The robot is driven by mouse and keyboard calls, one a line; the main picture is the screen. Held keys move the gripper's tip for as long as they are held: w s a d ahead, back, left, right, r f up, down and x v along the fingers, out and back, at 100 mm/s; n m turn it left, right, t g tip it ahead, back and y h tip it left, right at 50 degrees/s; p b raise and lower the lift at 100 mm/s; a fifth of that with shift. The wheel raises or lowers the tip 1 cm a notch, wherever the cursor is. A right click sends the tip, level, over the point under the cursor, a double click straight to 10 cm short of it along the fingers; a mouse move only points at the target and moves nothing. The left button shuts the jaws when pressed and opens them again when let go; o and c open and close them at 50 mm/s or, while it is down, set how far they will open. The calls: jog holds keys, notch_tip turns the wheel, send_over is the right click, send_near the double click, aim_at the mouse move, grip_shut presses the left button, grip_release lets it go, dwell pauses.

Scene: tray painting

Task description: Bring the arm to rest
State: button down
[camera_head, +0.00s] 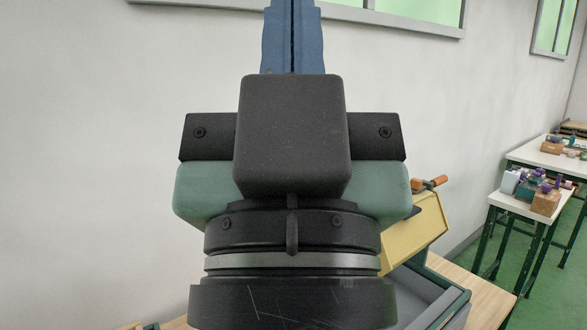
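My gripper (292,30) fills the middle of the view, close to the camera and pointing up. Its two blue fingers lie side by side with only a thin dark line between them, so it looks shut. No object shows between the visible parts of the fingers. The fingertips are cut off by the top edge. The black and green gripper body and wrist hide much of what lies behind them.
A yellow box-like thing (415,232) stands tilted at the lower right, with an orange-handled tool (430,184) by its top. A grey tray (435,308) lies below on a wooden surface (482,295). White tables (520,207) with small items stand farther right. A pale wall is behind.

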jog(key=shift+r, duration=0.7)
